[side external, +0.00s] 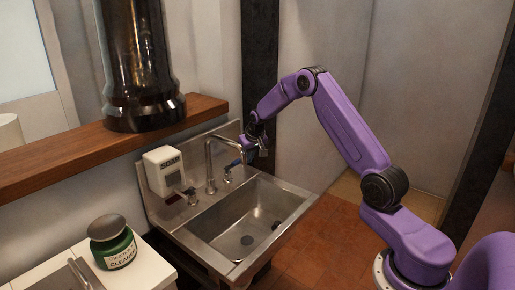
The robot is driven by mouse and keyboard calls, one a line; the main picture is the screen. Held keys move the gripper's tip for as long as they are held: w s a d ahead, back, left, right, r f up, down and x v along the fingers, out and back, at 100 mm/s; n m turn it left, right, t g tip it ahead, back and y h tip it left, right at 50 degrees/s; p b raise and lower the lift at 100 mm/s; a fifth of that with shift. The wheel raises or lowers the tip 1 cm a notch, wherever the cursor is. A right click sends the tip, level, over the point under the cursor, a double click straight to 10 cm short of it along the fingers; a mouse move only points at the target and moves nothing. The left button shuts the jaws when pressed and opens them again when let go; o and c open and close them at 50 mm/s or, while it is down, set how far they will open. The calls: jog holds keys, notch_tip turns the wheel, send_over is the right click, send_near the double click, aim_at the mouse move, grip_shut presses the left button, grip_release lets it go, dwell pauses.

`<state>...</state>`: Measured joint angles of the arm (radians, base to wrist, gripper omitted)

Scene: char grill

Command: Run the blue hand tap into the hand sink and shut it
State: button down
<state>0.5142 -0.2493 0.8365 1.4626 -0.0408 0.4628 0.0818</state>
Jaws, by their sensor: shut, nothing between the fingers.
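The steel hand sink (278,195) stands against the wall in the middle of the side external view. A curved steel spout (208,160) rises from its back ledge. No water stream is visible at the spout, and the basin shows a dark drain.
A white soap dispenser (166,170) is fixed at the sink's left back. A wooden shelf (60,160) with a dark glossy cylinder (137,60) is above left. A green cleaner jar (115,250) stands on the left counter.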

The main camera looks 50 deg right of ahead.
jog(key=s+r, duration=0.7)
jog(key=r, duration=0.2)
jog(key=s+a+r+n+g+y, duration=0.1)
jog(key=s+a+r+n, duration=0.15)
jog(key=s+a, duration=0.7)
jog(key=s+a+r+n+g+y, duration=0.15)
jog(key=s+a+n, duration=0.35)
jog(key=a, duration=0.8)
jog(key=s+a+n, duration=0.1)
jog(key=s+n, duration=0.3)
jog(key=s, duration=0.8)
jog(key=s+a+f+n+g, duration=0.1)
jog(key=s+n, duration=0.3)
jog(key=s, duration=0.8)
jog(key=shift+s+a+n+h, duration=0.25)
jog(key=shift+a+n+h, duration=0.1)
jog(key=shift+a, duration=0.4)
jog(key=shift+g, duration=0.25)
